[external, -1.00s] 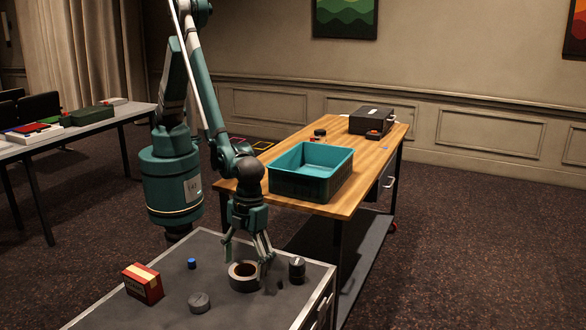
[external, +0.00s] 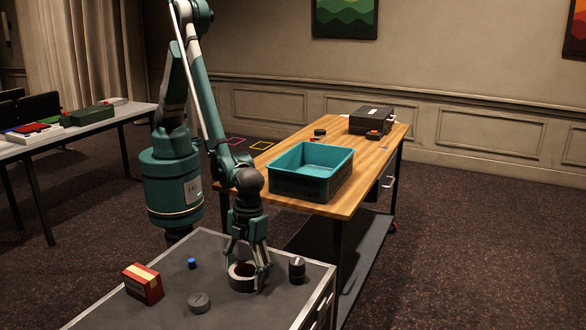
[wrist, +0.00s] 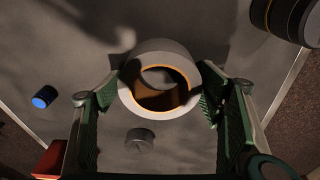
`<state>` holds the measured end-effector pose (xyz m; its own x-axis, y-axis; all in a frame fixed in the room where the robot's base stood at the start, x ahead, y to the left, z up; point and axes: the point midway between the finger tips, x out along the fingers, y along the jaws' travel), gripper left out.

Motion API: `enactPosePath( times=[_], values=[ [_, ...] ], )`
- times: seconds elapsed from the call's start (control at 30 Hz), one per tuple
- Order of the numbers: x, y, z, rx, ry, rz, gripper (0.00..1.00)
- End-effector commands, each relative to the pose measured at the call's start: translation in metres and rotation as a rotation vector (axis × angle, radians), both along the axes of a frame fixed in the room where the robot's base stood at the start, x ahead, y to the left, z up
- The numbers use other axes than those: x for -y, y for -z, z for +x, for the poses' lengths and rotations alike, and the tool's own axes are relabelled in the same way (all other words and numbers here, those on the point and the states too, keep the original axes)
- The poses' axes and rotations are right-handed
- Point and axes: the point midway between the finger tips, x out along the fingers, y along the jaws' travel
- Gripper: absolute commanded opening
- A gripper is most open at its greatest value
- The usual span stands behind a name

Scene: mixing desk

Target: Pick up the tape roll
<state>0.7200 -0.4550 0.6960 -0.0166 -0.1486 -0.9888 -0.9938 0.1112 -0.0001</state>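The tape roll (external: 236,283) is a wide grey ring with a brown-orange inner edge, lying flat on the dark grey desk top. In the wrist view the tape roll (wrist: 158,54) sits between the two green finger pads. My gripper (external: 248,272) is down around it, with fingers on opposite sides. In the wrist view my gripper (wrist: 162,88) has both fingertips at or very near the roll's outer wall. I cannot tell whether the pads press on it. The roll's lower outer side is partly hidden by the fingers.
A dark cylinder (external: 297,270) stands close to the right of the roll. A grey disc (external: 199,302), a small blue cylinder (external: 192,263) and a red box (external: 142,283) are to the left. A teal bin (external: 310,185) stands on the wooden table (external: 346,205) behind.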

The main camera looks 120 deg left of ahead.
Motion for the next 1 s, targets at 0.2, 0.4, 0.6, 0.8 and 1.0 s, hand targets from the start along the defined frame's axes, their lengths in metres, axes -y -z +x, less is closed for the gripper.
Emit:
enactPosePath(
  times=[0.2,0.4,0.6,0.8,1.0],
  values=[
    [0.000,0.000,0.000,0.000,0.000,0.000,0.44],
    [0.000,0.000,0.000,0.000,0.000,0.000,0.44],
    [0.000,-0.008,0.000,0.000,0.000,0.000,0.44],
    [0.000,-0.029,0.000,0.000,0.000,0.000,0.44],
    [0.000,-0.060,0.000,0.000,0.000,0.000,0.44]
  ],
)
